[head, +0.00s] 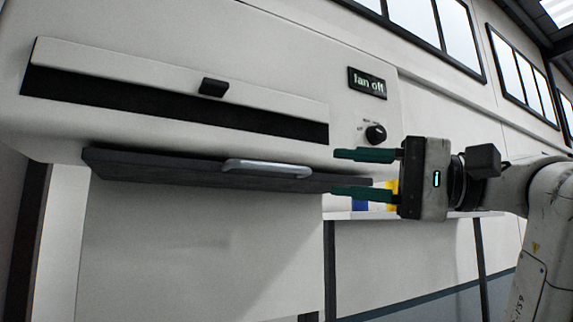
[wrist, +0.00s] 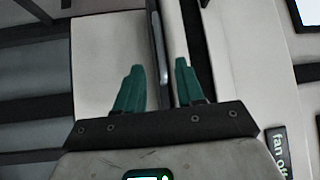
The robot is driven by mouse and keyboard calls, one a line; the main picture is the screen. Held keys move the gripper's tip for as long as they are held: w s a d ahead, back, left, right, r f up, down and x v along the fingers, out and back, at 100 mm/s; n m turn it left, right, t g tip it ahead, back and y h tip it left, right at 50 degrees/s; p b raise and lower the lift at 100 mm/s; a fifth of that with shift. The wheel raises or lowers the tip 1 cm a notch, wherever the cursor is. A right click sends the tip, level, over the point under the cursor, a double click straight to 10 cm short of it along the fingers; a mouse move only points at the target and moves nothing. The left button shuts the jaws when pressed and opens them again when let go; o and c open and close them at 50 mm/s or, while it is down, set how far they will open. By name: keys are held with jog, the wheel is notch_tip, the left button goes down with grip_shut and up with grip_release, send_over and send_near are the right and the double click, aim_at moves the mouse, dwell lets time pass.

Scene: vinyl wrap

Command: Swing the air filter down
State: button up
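The air filter (head: 150,167) is a thin dark panel under the white hood, seen nearly edge-on and roughly level. A silver bar handle (head: 268,169) sits on its front edge. In the wrist view a dark narrow strip (wrist: 157,50), likely the filter's edge, lies ahead between the fingers. The open fingers also show in the wrist view (wrist: 160,66).
The hood (head: 345,45) has a dark slot, a tilted white flap (head: 150,75) with a black knob, a "fan off" display (head: 367,83) and a dial (head: 376,133). Blue and yellow items (head: 391,192) stand on a shelf behind my gripper. Space below the filter looks clear.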

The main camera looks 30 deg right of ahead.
aim_at(281, 169)
jog(key=p+x, duration=0.2)
jog(key=x, duration=0.7)
jog(key=shift+w+a+p, duration=0.1)
jog(key=shift+w+p, duration=0.05)
jog(key=shift+p, duration=0.15)
grip_shut()
